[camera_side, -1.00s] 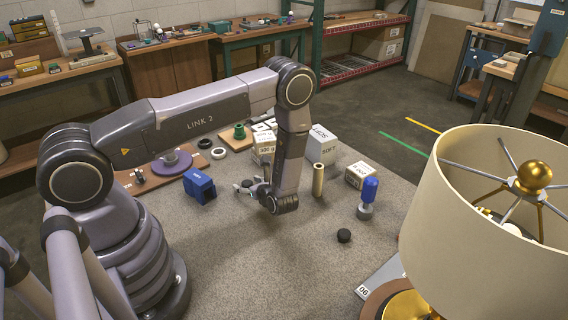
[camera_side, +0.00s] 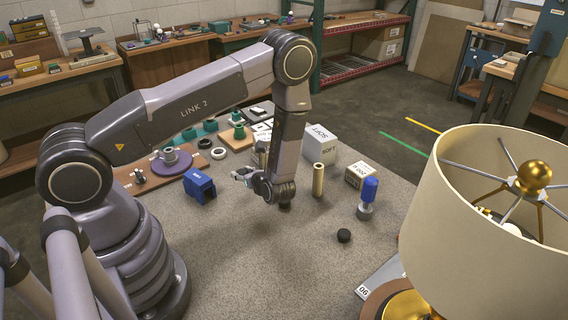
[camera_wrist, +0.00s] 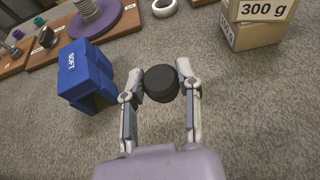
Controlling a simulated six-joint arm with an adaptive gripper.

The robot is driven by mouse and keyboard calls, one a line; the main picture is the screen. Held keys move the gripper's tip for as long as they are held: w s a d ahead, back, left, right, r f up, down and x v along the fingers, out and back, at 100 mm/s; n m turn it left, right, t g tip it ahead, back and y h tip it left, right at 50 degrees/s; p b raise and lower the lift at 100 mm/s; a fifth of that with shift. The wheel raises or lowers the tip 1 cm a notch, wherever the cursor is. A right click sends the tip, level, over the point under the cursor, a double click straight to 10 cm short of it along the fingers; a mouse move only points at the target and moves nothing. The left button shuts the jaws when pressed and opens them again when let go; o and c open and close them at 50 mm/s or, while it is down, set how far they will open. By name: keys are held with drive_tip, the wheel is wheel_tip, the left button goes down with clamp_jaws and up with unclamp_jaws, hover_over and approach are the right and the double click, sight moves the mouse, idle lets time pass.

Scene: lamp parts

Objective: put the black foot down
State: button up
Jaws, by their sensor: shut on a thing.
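In the wrist view a black foot (camera_wrist: 161,83), a short round disc, sits between the two fingertips of my gripper (camera_wrist: 162,80), which is shut on it. In the side view my gripper (camera_side: 241,175) is over the carpet, right of the blue block; the held foot is too small to make out clearly there. A second black disc (camera_side: 344,235) lies alone on the carpet to the right of my arm.
The blue SOFT block (camera_wrist: 86,72) is close on the left in the wrist view; a 300 g box stack (camera_wrist: 252,30) stands back right. A tan cylinder (camera_side: 318,180), blue-topped part (camera_side: 368,195) and lampshade (camera_side: 490,230) are further right. The front carpet is clear.

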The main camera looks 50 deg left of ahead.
drive_tip(key=s+d+r, duration=0.5)
drive_tip(key=s+r, duration=0.3)
drive_tip(key=s, duration=0.2)
drive_tip(key=w+r+m+t+h, duration=0.1)
drive_tip(key=w+r+m+t, duration=0.15)
drive_tip(key=w, duration=0.55)
drive_tip(key=w+a+r+m+t+h, duration=0.15)
drive_tip(key=w+r, duration=0.25)
drive_tip(key=w, duration=0.4)
drive_tip(key=w+r+m+t, duration=0.2)
drive_tip(key=w+r+t, duration=0.15)
drive_tip(key=w, duration=0.45)
hover_over(320, 133)
drive_tip(key=shift+m+g, duration=0.25)
drive_tip(key=shift+m, duration=0.05)
wheel_tip(320, 133, down, 10)
drive_tip(key=shift+s+r, duration=0.1)
drive_tip(key=shift+r, duration=0.15)
drive_tip(key=shift+f, duration=1.65)
drive_tip(key=shift+f, duration=0.1)
